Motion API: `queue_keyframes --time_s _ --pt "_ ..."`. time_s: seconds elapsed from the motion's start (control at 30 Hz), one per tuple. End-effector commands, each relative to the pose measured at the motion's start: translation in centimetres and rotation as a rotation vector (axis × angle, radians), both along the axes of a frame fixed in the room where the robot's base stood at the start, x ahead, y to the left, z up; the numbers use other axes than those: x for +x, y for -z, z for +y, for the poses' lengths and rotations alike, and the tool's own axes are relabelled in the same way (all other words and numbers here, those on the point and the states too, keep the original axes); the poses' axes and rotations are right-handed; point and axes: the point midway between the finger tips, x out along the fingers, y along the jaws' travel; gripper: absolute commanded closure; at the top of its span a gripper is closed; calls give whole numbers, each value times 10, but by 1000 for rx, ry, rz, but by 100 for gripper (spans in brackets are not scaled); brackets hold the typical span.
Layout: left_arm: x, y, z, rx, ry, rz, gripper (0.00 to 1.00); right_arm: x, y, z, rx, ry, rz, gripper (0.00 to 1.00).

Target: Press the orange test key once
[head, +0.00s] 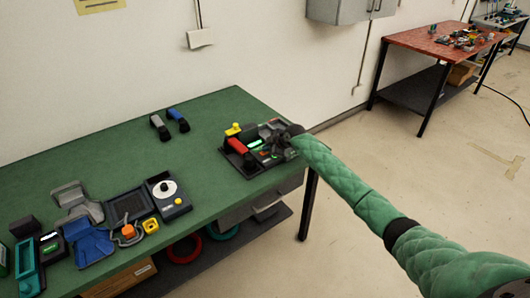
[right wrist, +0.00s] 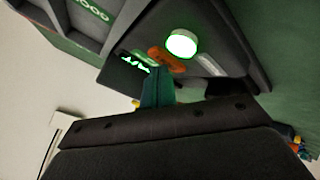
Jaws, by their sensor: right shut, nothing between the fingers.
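The paging phone (head: 240,160) sits at the right end of the green table, with a red handset (head: 240,146) on its left side. In the right wrist view its orange key (right wrist: 166,60) lies between a small green-lit display (right wrist: 138,62) and a pale grey key (right wrist: 209,64). A round lamp (right wrist: 182,43) above it glows green-white. My right gripper (head: 284,145) is over the right part of the phone. Its shut, empty teal fingers (right wrist: 158,84) point at the orange key with their tips just below it; I cannot tell whether they touch. My left gripper is out of view.
The green table (head: 130,150) also holds two handsets (head: 168,124) at the back and several devices at the left, including one with a white dial (head: 165,190). The table's middle is clear. A red table (head: 430,40) stands far right.

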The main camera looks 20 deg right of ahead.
Motion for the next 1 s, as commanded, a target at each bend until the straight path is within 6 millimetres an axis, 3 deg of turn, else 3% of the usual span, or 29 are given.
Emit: queue_keyframes --time_s 1.0 --pt "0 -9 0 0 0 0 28 0 -19 0 0 0 0 100"
